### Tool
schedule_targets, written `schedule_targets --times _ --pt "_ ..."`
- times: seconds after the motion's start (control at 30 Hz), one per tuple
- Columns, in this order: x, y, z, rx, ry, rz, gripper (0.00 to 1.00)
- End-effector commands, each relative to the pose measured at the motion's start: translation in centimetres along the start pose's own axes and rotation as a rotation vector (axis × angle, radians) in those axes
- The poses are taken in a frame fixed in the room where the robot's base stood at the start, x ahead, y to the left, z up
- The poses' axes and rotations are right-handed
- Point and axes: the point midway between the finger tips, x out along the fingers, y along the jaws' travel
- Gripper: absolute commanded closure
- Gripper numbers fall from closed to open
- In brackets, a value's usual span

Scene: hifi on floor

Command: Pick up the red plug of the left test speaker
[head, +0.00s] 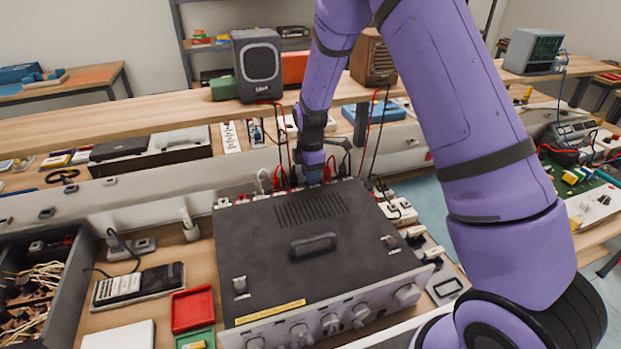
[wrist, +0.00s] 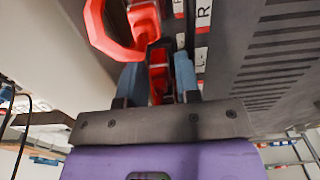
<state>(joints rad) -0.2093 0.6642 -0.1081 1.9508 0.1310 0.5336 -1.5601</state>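The left test speaker (head: 258,66) is a grey box on the raised shelf, with a red and a black lead hanging from it to the back of the dark amplifier (head: 318,262). My gripper (head: 313,176) points down at the amplifier's rear edge, where arm and cables hide most of the plugs. In the wrist view, the two blue fingers of my gripper (wrist: 158,82) stand either side of a narrow red plug (wrist: 160,72). I cannot tell whether they touch it. A larger red angular part (wrist: 112,32) is close by at upper left.
White labels (wrist: 203,14), one with an R, line the amplifier's back. Other plugs and cables crowd the gripper on both sides. A second, brown speaker (head: 373,58) stands right of my arm. Red (head: 192,309) and green trays lie left of the amplifier.

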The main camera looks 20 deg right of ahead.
Motion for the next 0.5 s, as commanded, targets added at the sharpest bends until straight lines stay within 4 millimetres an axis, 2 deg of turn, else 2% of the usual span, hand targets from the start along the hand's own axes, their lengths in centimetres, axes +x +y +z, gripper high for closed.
schedule_targets --times 0.1,0.3,0.33,0.43,0.5 --pt "1.07 -0.01 0.02 0.001 0.0 -0.001 0.69" --pt "1.13 0.0 0.01 0.0 0.0 0.0 0.69" --pt "1.13 0.0 0.0 0.0 0.0 0.0 0.74" --pt "1.12 0.0 0.0 0.0 0.0 0.0 0.97" --pt "1.12 0.0 0.0 0.0 0.0 0.001 1.0"
